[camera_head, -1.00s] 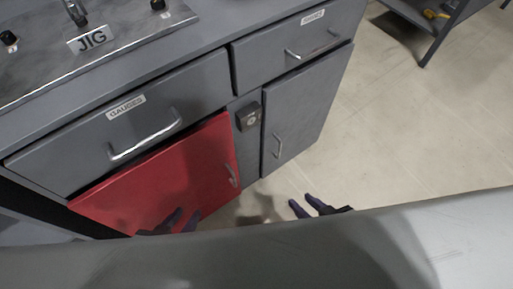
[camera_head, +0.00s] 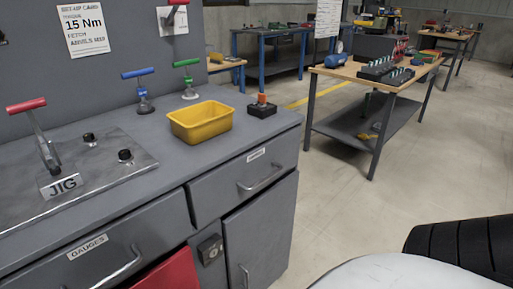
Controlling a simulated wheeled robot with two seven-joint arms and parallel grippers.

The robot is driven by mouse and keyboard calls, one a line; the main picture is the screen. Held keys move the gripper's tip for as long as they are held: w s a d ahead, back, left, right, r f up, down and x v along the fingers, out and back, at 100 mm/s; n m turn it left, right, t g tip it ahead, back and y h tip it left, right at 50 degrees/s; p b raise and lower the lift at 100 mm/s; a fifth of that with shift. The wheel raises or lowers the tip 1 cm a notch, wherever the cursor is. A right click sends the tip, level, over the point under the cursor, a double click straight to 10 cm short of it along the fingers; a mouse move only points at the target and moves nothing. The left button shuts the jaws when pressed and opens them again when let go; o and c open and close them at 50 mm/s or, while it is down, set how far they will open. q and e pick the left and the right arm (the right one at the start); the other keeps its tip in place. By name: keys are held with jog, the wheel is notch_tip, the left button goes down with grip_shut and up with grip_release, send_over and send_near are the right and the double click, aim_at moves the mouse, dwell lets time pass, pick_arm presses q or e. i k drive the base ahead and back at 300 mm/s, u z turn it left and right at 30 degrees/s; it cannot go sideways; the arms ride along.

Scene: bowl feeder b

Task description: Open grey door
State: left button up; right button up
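The grey door (camera_head: 262,236) is on the right side of the grey cabinet, below the right drawer, and looks shut. Its upright metal handle (camera_head: 244,276) shows at its left edge, near the bottom of the view. A red door (camera_head: 172,272) is left of it, mostly cut off by the bottom edge. A small dark lock box (camera_head: 210,249) sits between the two doors. Neither of my grippers is in view.
On the counter are a yellow bin (camera_head: 201,122), a dark block with an orange top (camera_head: 262,107), blue (camera_head: 140,90) and green (camera_head: 188,78) toggle clamps, and a JIG plate (camera_head: 100,160). A wooden-topped table (camera_head: 340,68) stands beyond.

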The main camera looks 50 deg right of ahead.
aim_at(269, 255)
jog(key=k, duration=0.5)
jog(key=z, duration=0.8)
